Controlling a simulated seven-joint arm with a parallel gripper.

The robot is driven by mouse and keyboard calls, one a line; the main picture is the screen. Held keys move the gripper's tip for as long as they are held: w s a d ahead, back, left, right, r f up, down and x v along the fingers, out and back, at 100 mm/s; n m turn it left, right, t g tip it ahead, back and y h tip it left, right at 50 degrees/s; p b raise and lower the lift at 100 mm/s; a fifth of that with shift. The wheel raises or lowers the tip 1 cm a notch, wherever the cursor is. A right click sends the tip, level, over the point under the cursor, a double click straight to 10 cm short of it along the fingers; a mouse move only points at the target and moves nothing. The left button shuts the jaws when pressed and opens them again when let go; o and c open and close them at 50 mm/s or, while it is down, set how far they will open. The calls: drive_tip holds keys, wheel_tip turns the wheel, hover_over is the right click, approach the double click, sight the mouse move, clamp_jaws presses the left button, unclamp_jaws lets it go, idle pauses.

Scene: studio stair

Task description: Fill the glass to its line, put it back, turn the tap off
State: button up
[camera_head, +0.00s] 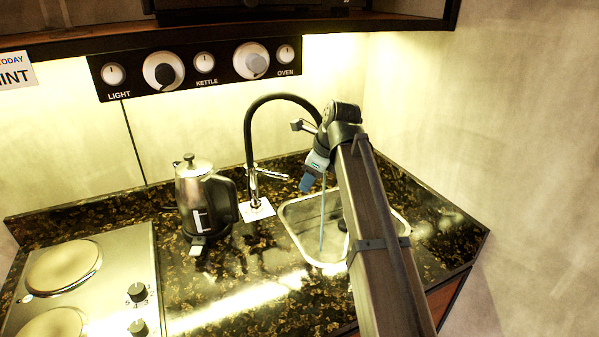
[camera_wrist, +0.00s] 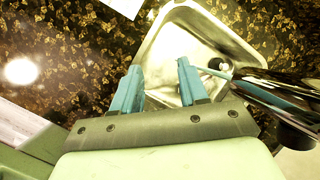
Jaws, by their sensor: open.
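The tap (camera_head: 248,135) is a tall black gooseneck with a chrome base and a thin chrome lever (camera_head: 272,175). Its spout end is hidden behind my arm. A thin blue stream of water (camera_head: 322,225) falls into the steel sink (camera_head: 300,238). The stream also shows in the wrist view (camera_wrist: 217,74), right of my fingers. My gripper (camera_head: 308,182) is above the sink's left part, beside the stream. In the wrist view, its two blue fingers (camera_wrist: 159,66) are apart with nothing between them. I cannot make out a glass in either view.
A steel kettle (camera_head: 192,187) with a black handle stands left of the tap. A white square (camera_head: 258,210) lies at the tap's base. A hob (camera_head: 95,280) is at the left front. A panel of knobs (camera_head: 200,68) hangs above. Dark counter front of the sink is clear.

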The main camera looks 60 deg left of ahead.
drive_tip(key=shift+w+d, duration=0.15)
drive_tip(key=shift+d, duration=0.2)
drive_tip(key=shift+s+a, duration=0.2)
drive_tip(key=shift+a, duration=0.1)
drive_tip(key=shift+c, duration=1.4)
drive_tip(key=s+a+t+h, duration=0.1)
drive_tip(key=s+a+t, duration=0.1)
drive_tip(key=s+a+t+h, duration=0.1)
drive_tip(key=s+a+t, duration=0.1)
drive_tip(key=s+a, duration=0.1)
drive_tip(key=shift+s+a+n, duration=0.1)
drive_tip(key=shift+a+n, duration=0.2)
drive_tip(key=shift+n, duration=0.1)
clamp_jaws()
drive_tip(key=t+h, duration=0.2)
drive_tip(key=t, duration=0.3)
approach(268, 173)
drive_tip(key=d, duration=0.3)
drive_tip(key=x, duration=0.8)
drive_tip(key=shift+a+f+t, duration=0.15)
drive_tip(key=shift+a+t, duration=0.05)
drive_tip(key=shift+t, duration=0.1)
